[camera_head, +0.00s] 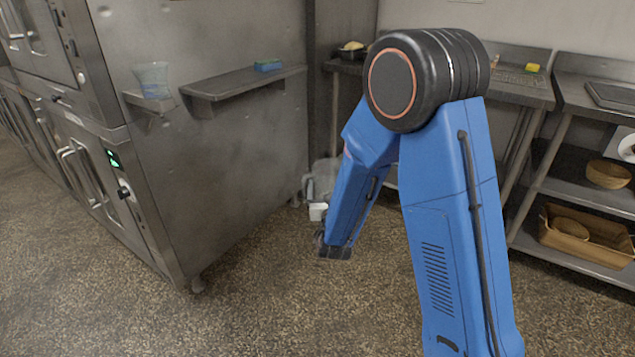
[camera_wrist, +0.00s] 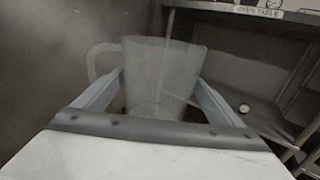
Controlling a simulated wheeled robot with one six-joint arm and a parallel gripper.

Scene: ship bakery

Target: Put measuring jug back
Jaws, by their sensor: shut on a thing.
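A translucent measuring jug (camera_wrist: 160,75) stands upright between the two fingers of my gripper (camera_wrist: 160,84) in the wrist view, its handle to the left. The fingers are shut on its sides. In the head view the jug (camera_head: 322,176) shows behind my forearm, near the far end of the steel oven's side, partly hidden by my arm. My gripper there is mostly hidden. A second clear container (camera_head: 152,80) stands on a small bracket shelf (camera_head: 150,104) on the oven's side.
A longer wall shelf (camera_head: 235,84) holds a blue item (camera_head: 268,65) on the oven's side (camera_head: 230,150). Steel tables (camera_head: 515,88) with a yellow block (camera_head: 532,67) stand at the back right. Baskets (camera_head: 585,235) sit on lower shelving. The speckled floor (camera_head: 290,300) at front is clear.

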